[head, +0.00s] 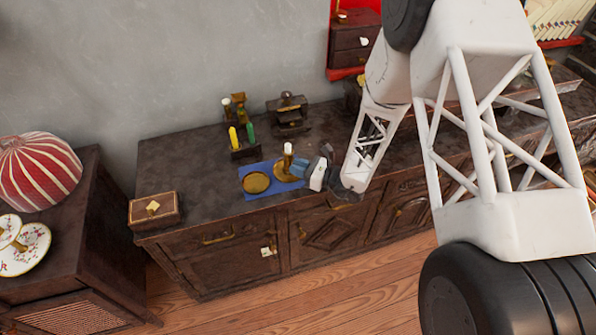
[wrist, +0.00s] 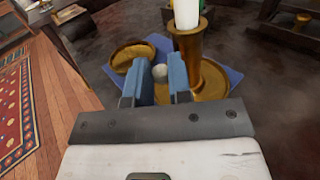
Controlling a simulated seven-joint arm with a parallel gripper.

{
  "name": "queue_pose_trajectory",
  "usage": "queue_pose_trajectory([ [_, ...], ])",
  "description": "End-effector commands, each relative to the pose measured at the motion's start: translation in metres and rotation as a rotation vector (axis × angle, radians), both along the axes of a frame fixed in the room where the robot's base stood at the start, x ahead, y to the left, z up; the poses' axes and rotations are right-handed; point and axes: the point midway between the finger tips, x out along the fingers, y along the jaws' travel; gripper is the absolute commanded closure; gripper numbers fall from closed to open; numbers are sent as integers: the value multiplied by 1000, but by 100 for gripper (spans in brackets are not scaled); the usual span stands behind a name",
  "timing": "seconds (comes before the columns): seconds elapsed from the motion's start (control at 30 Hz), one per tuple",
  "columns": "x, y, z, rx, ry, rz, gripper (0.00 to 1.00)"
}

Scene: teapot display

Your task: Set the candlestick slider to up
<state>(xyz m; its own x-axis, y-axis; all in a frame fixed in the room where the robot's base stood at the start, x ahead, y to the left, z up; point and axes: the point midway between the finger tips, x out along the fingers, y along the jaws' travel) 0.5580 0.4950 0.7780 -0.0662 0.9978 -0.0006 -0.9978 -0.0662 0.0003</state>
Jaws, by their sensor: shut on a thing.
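The brass candlestick (head: 288,161) stands upright on a round brass base on the blue mat (head: 263,168). It holds a white candle, and in the wrist view the candlestick's stem (wrist: 191,50) is just right of my fingers. My gripper (head: 302,168) comes in from the right. In the wrist view its two blue fingers are closed around a small pale round knob (wrist: 160,72) beside the stem. The fingers hide how the knob joins the candlestick. The slider's height cannot be read clearly.
A round brass dish (head: 255,183) lies left of the candlestick on the mat. A rack with yellow and green pieces (head: 241,138) stands behind. A wooden box (head: 153,209) sits at the cabinet's left end. The dark cabinet top (head: 180,160) is bare between them.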

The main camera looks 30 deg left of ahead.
Motion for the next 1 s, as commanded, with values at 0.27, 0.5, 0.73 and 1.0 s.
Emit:
queue_pose_trajectory([
  [0.27, 0, 0, 14, 1, 0, 0, 100],
  [0.5, 0, 0, 14, 1, -1, 0, 78],
  [0.73, 0, 0, 13, 1, -1, 0, 55],
  [1.0, 0, -1, 13, 1, 0, 0, 55],
])
